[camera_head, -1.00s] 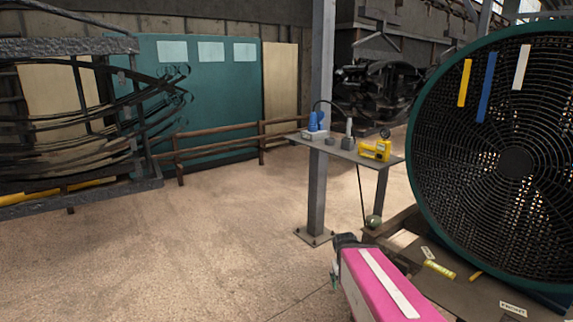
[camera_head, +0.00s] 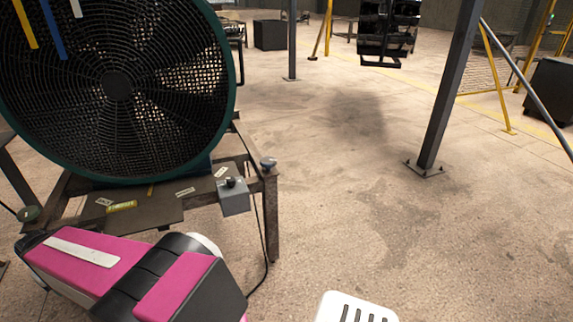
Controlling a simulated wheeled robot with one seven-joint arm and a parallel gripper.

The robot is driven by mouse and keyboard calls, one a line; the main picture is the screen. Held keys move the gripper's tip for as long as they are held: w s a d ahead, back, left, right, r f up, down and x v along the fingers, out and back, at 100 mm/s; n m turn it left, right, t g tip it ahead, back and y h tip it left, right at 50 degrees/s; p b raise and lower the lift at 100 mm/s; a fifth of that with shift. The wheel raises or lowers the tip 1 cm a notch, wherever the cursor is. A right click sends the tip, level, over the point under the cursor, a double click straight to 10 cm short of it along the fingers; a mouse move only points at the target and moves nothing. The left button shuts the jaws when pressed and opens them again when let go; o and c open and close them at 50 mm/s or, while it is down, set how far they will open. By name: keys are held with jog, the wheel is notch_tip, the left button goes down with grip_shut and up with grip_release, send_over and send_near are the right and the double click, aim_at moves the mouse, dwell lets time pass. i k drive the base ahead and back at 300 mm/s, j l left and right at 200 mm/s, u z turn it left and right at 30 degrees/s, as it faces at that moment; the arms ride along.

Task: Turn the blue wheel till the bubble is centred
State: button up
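A large fan (camera_head: 118,88) with a dark green rim stands on a brown metal frame (camera_head: 271,215). A yellow-green bubble vial (camera_head: 121,207) lies on the plate below the fan; its bubble is too small to make out. A small blue-grey wheel (camera_head: 268,163) sits on the frame's right corner. A greenish knob (camera_head: 28,214) sits at the frame's left side. My pink and black arm crosses the lower left, in front of the frame and apart from the blue-grey wheel in the picture. My gripper's fingers do not show.
A grey box (camera_head: 233,196) with a black knob hangs at the frame's front right, a black cable (camera_head: 265,245) running down from it. Small white labels lie on the plate. A dark steel post (camera_head: 450,90) stands at the right. The floor between frame and post is clear.

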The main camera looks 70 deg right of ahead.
aim_at(267, 163)
jog(key=k+z, duration=0.15)
jog(key=z, duration=0.25)
jog(key=k+z, duration=0.15)
jog(key=z, duration=0.25)
jog(key=k+l+z, duration=0.1)
jog(key=z, duration=0.3)
jog(key=j+z, duration=0.1)
jog(key=z, duration=0.3)
jog(key=j+z, duration=0.15)
jog(key=z, duration=0.25)
jog(key=j+z, duration=0.1)
jog(key=z, duration=0.3)
jog(key=u, duration=0.95)
jog(key=k, duration=0.35)
jog(key=l, duration=0.75)
jog(key=i+l, duration=0.1)
jog(key=l, duration=0.7)
jog(key=i+l, duration=0.1)
jog(key=l, duration=0.15)
jog(key=i+l, duration=0.1)
jog(key=l+z, duration=0.05)
jog(key=l, duration=0.05)
